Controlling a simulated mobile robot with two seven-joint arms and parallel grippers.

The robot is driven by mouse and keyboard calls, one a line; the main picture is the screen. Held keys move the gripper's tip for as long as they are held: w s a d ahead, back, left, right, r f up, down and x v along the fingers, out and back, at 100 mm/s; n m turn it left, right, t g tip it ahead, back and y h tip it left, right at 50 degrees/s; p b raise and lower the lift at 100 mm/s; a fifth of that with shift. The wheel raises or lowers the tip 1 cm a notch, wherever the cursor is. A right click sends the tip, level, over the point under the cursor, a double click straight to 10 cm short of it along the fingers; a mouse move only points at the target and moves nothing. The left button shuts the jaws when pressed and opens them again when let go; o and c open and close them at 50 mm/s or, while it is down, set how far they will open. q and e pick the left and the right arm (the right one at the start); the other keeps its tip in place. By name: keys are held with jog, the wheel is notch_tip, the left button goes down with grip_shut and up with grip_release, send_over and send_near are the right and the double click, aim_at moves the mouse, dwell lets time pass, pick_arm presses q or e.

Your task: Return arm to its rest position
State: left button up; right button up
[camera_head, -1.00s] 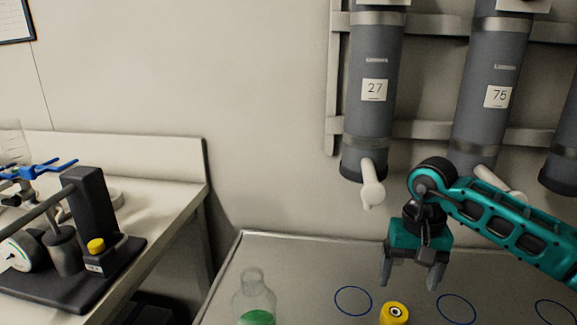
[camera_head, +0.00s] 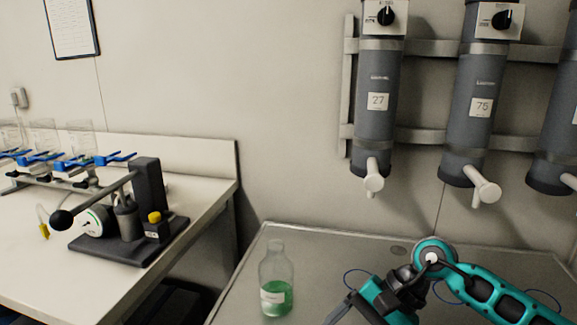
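My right arm (camera_head: 490,295) is teal and black and comes in from the lower right, low over the grey bench. Its gripper (camera_head: 345,310) points down and left at the bottom edge of the view. One dark finger shows, but the fingertips are partly cut off, so I cannot tell how far they are apart. No held object shows. A clear bottle with green liquid (camera_head: 276,285) stands upright on the grey bench (camera_head: 240,300), left of the gripper and apart from it. My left gripper is out of view.
Grey cylinders labelled 27 (camera_head: 377,120) and 75 (camera_head: 468,125) hang on the wall with white spouts above the bench. Blue circles mark the bench under the arm. On the left, a white table (camera_head: 30,285) holds a black lever device (camera_head: 145,215) and a rack of clear vessels.

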jog(key=s+a+r+m+t+y+p, duration=0.1)
jog(key=a+r+m+t+y, duration=0.4)
jog(key=m, duration=0.6)
jog(key=s+a+r+m+t+y+p, duration=0.1)
jog(key=a+r+m+t+y, duration=0.25)
jog(key=m+y, duration=0.6)
jog(key=d+f+m+t+h+p, duration=0.1)
jog(key=d+f+m+t+h, duration=0.6)
jog(key=m, duration=0.8)
jog(key=d+f+m+t+h+p, duration=0.15)
jog(key=d+f+m+h, duration=0.25)
jog(key=m+h, duration=0.85)
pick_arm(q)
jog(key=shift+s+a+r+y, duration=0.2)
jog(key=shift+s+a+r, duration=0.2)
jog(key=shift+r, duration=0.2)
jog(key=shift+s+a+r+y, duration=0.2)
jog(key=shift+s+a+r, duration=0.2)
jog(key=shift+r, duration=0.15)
pick_arm(e)
jog(key=s+d+f+m+g, duration=0.4)
jog(key=s+f+m, duration=0.6)
jog(key=m, duration=0.4)
jog(key=shift+s+d+f+g+h, duration=0.15)
jog(key=shift+d+f+g+h, duration=0.2)
jog(key=shift+d+f, duration=0.3)
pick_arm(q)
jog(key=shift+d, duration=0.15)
